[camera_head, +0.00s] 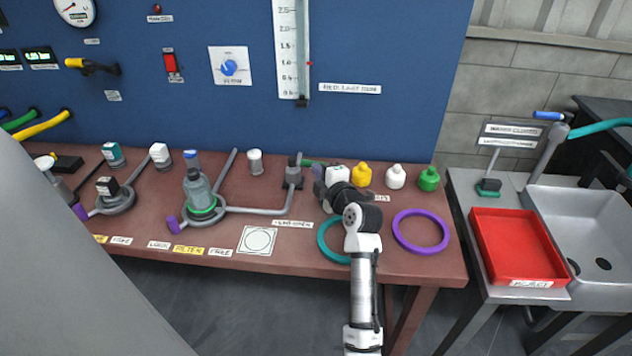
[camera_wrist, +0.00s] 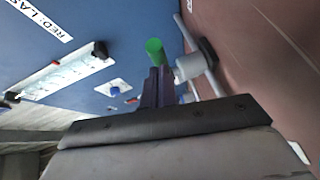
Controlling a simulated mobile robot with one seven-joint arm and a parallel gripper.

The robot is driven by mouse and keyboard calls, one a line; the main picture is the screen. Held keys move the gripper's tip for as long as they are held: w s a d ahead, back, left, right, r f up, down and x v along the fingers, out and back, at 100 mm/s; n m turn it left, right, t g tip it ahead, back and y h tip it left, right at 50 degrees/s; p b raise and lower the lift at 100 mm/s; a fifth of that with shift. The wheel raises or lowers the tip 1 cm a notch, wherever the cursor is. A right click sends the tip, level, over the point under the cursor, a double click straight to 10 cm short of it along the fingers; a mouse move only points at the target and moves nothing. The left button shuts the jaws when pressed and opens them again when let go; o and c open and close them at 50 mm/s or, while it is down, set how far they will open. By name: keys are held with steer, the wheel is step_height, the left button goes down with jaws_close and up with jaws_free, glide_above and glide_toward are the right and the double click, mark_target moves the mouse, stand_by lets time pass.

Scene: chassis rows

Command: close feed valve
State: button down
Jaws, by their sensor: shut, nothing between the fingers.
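A bench valve (camera_head: 293,175) stands on a grey pipe near the right middle of the brown bench, with a green handle (camera_head: 313,163) pointing right. I cannot read any label naming it the feed valve. My gripper (camera_head: 318,174) is shut and empty, just right of this valve and close to the handle. In the wrist view the shut dark fingers (camera_wrist: 159,82) point at the green handle (camera_wrist: 154,47). The grey valve body (camera_wrist: 196,64) is right of the fingers. I cannot tell whether the fingers touch the handle. My wrist hides part of the bench.
White (camera_head: 396,177), yellow (camera_head: 361,175) and green (camera_head: 429,179) bottles stand right of my gripper. A teal ring (camera_head: 331,250) and a purple ring (camera_head: 420,250) lie near the front edge. A bottle (camera_head: 198,188) stands left. The blue panel (camera_head: 400,60) rises behind.

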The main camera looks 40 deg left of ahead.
steer(key=shift+w+f+b, duration=0.3)
steer(key=shift+w+b, duration=0.2)
steer(key=shift+b, duration=0.35)
steer(key=shift+w+r, duration=0.2)
steer(key=shift+r, duration=0.15)
steer(key=shift+r, duration=0.1)
